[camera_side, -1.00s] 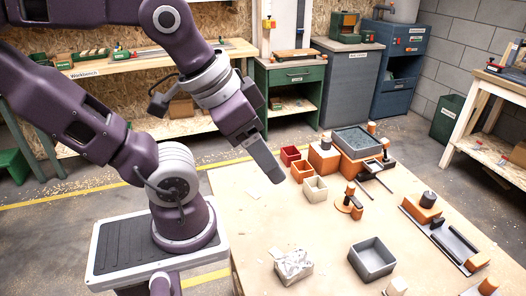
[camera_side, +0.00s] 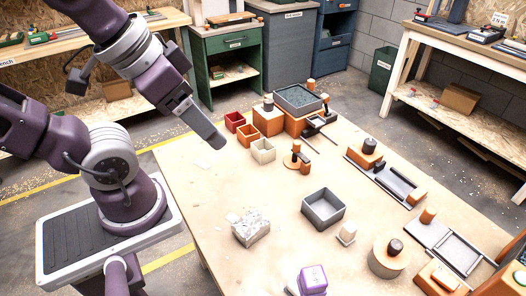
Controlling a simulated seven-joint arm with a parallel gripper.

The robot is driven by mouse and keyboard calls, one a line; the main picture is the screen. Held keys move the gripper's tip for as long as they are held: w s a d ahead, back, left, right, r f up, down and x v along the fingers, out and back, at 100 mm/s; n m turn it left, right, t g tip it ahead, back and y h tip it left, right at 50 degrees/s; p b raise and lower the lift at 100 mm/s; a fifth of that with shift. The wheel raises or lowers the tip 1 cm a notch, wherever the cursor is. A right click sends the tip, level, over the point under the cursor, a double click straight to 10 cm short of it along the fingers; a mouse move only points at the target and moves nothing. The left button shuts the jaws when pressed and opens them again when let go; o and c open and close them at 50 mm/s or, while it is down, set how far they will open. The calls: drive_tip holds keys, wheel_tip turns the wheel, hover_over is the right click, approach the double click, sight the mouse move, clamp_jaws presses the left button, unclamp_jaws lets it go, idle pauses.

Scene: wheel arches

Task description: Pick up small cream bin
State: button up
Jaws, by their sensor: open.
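The small cream bin (camera_side: 263,152) is an open-topped square box standing upright on the table. It is the nearest in a row of three small bins, beside the orange bin (camera_side: 247,138). My gripper (camera_side: 217,142) points down and to the right, to the left of the cream bin in the picture and apart from it. It appears to be above the table. It is open, with nothing seen in it; the gap between its fingers is hard to make out from this side.
A red bin (camera_side: 234,122) stands behind the orange bin. Orange blocks with a grey tray (camera_side: 298,97) stand behind to the right. An orange fixture (camera_side: 297,158) is right of the cream bin. A larger grey bin (camera_side: 323,209) and a speckled block (camera_side: 251,229) are nearer. The left table area is clear.

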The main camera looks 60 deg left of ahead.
drive_tip(key=w+a+f+y, duration=0.2)
drive_tip(key=w+a+f, duration=0.1)
drive_tip(key=w+a, duration=0.65)
drive_tip(key=m+t, duration=0.3)
hover_over(269, 146)
drive_tip(key=s, duration=0.6)
wheel_tip(269, 146, down, 16)
drive_tip(key=s+f+t, duration=0.1)
drive_tip(key=f, duration=0.2)
drive_tip(key=s+f+n+t+h, duration=0.1)
drive_tip(key=f, duration=0.1)
drive_tip(key=s+f+n+t+h, duration=0.1)
drive_tip(key=s+f+t, duration=0.1)
drive_tip(key=f, duration=0.1)
drive_tip(key=shift+d+f, duration=0.15)
drive_tip(key=shift+f, duration=0.15)
drive_tip(key=shift+s+n+t, duration=0.2)
drive_tip(key=shift+n+t, duration=0.2)
drive_tip(key=x, duration=1.2)
drive_tip(key=shift+s+f, duration=0.1)
drive_tip(key=shift+f, duration=0.1)
drive_tip(key=c, duration=1.1)
drive_tip(key=shift+r, duration=0.1)
